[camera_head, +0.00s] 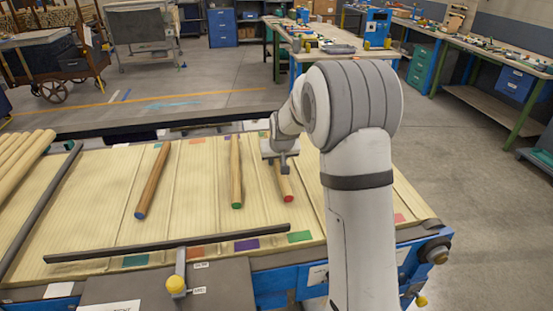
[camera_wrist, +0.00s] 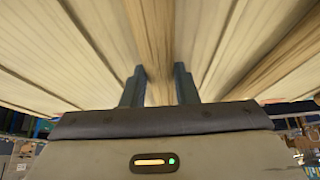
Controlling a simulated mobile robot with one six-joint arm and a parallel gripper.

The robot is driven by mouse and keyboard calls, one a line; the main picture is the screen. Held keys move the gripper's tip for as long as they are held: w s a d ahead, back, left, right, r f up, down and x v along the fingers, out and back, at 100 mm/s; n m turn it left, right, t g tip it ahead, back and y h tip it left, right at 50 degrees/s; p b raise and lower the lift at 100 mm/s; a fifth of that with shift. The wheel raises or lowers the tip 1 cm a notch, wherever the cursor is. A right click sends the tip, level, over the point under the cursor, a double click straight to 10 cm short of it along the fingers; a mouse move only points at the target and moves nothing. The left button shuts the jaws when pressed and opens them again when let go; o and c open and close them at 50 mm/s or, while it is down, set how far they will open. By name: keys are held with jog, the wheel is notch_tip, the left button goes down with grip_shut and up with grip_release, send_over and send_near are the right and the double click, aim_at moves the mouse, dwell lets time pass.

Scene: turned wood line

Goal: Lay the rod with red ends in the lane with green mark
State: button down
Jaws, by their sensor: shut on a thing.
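The rod with red ends (camera_head: 287,188) is at the right of the slatted table in the head view, its near red end toward me. My gripper (camera_head: 282,165) is over its farther part. In the wrist view the rod (camera_wrist: 154,45) runs between the two fingers of my gripper (camera_wrist: 159,88), which is shut on it. I cannot tell whether the rod touches the table. A green mark (camera_head: 299,237) lies at the table's near edge, just nearer than the rod's red end. My arm hides part of the table to the right.
A rod with a green end (camera_head: 236,175) lies left of the held rod, and a brown rod with a blue end (camera_head: 152,182) farther left. Purple (camera_head: 246,244), orange (camera_head: 196,252) and teal (camera_head: 135,261) marks line the near edge. A dark bar (camera_head: 165,243) crosses in front.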

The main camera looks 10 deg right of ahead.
jog(key=shift+f, duration=0.2)
jog(key=c, duration=1.1)
grip_release()
jog(key=shift+r, duration=0.1)
